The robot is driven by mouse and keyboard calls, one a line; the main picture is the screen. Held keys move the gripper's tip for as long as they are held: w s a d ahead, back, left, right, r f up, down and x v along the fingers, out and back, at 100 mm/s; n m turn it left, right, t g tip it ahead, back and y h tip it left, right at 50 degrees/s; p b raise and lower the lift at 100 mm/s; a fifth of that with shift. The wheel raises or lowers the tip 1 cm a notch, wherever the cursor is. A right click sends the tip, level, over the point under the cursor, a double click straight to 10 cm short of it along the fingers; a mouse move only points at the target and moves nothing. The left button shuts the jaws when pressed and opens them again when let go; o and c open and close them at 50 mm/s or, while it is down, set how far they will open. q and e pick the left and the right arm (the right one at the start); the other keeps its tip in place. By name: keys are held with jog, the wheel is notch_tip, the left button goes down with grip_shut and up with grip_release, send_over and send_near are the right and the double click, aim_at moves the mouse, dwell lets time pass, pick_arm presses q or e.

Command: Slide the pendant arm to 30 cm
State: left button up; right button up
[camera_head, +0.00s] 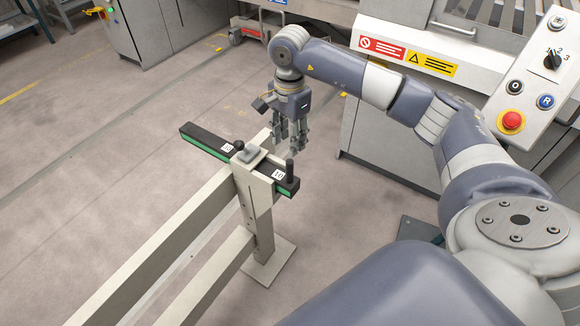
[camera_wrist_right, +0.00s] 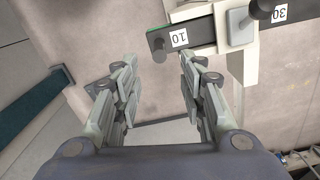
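The pendant arm is a dark bar (camera_head: 206,141) with a green side, lying across the top of a beige post. A beige clamp block (camera_head: 257,172) with a grey handle sits over it. A label reading 30 is left of the block and one reading 10 is on the short right end; both labels also show in the wrist view. A black knob (camera_head: 289,168) stands upright near the 10 end. My right gripper (camera_head: 290,147) is open and empty, pointing down above this end. In the wrist view the knob (camera_wrist_right: 159,48) appears just beyond the gap between the fingertips (camera_wrist_right: 160,66).
Beige rails (camera_head: 160,250) run from the post to the lower left. A grey machine cabinet (camera_head: 385,140) with warning labels stands behind my right arm. A control panel (camera_head: 530,85) with a red stop button is at upper right. Floor left of the bar is clear.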

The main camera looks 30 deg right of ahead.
aim_at(290, 159)
jog(key=shift+d+f, duration=0.2)
jog(key=shift+f, duration=0.1)
notch_tip(290, 159, down, 10)
jog(key=shift+p, duration=0.8)
jog(key=shift+a, duration=0.1)
grip_shut()
